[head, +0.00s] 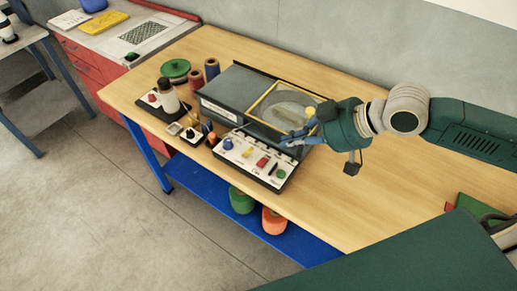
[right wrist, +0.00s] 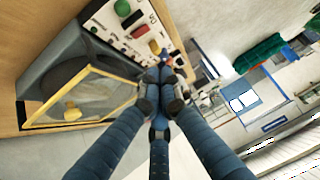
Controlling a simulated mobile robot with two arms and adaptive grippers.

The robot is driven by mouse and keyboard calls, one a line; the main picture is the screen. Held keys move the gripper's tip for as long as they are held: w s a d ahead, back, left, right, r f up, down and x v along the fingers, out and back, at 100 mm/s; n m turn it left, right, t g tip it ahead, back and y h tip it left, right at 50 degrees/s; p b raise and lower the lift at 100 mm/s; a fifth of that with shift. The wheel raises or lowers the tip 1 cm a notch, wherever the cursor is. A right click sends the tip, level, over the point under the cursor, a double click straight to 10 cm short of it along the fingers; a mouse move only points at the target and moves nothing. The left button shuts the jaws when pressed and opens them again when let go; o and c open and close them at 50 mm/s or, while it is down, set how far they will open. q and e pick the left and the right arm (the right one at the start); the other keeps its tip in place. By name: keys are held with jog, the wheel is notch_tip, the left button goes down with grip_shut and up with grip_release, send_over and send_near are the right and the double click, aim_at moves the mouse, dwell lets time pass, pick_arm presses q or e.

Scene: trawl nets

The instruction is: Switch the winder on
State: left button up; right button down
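The winder (head: 232,88) is a grey box on the wooden table, with a yellow-framed clear cover (head: 262,97) over a round part. The cover also shows in the right wrist view (right wrist: 48,108). In front lies a white control panel (head: 256,174) with a blue knob (head: 228,144), a yellow control (head: 247,153), a red control (head: 262,162), a black switch (head: 273,169) and a green button (head: 281,174). My right gripper (head: 291,139) is above the panel's right back part. Its blue fingers are drawn together (right wrist: 161,88), with nothing clearly held. Contact cannot be told. My left gripper is out of view.
Small switch boxes (head: 192,134) sit beside the panel. Green and orange spools are on the blue lower shelf (head: 209,192).

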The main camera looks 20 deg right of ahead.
jog(key=s, duration=0.1)
jog(key=p, duration=0.3)
send_over(263, 170)
jog(key=f, duration=0.6)
jog(key=shift+w+f, duration=0.2)
jog(key=shift+f, duration=0.1)
jog(key=f, duration=0.3)
jog(key=shift+s+f, duration=0.2)
jog(key=shift+f, duration=0.35)
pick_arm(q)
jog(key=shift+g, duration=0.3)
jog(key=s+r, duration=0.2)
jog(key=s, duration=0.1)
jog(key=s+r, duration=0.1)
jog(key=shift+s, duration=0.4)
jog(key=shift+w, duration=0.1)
